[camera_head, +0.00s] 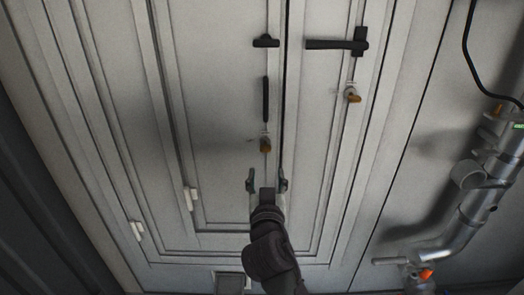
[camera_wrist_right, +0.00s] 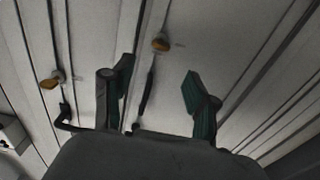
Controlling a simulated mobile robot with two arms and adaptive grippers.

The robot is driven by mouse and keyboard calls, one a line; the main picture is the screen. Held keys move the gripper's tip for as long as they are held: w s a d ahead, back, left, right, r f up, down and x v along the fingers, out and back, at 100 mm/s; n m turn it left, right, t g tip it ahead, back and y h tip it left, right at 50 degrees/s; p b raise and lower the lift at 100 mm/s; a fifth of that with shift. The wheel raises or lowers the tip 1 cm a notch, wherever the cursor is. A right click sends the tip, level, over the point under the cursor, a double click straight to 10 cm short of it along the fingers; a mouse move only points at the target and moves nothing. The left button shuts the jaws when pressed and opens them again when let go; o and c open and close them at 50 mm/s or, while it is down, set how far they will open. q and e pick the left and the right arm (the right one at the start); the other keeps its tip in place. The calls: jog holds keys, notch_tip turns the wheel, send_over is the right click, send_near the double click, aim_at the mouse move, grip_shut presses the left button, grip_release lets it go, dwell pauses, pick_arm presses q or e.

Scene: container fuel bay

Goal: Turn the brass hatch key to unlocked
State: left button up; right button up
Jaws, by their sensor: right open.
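Two small brass keys show on the pale panelled doors. One brass key (camera_head: 266,145) sits on the left door, just below a vertical black handle; it also shows in the right wrist view (camera_wrist_right: 160,45). The other brass key (camera_head: 352,95) sits on the right door, below a black lever handle; it also shows in the right wrist view (camera_wrist_right: 52,80). I cannot tell which is the hatch key or its lock state. My right gripper (camera_head: 267,180) is open and empty, its fingers apart just below the left door's key in the head view. My left gripper is out of view.
The vertical black handle (camera_head: 265,98) and the black lever handle (camera_head: 338,44) stand out from the doors. Silver pipework (camera_head: 460,232) and a black cable (camera_head: 480,62) are at the right. The lower left door panel is mostly bare.

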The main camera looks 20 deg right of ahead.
aim_at(266, 151)
jog(key=p+x, duration=0.2)
jog(key=x, duration=1)
jog(key=shift+w+f, duration=0.1)
jog(key=shift+w, duration=0.1)
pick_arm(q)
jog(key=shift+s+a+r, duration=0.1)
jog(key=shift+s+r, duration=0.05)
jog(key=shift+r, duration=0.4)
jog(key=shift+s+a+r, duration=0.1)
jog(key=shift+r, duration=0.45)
pick_arm(e)
grip_shut()
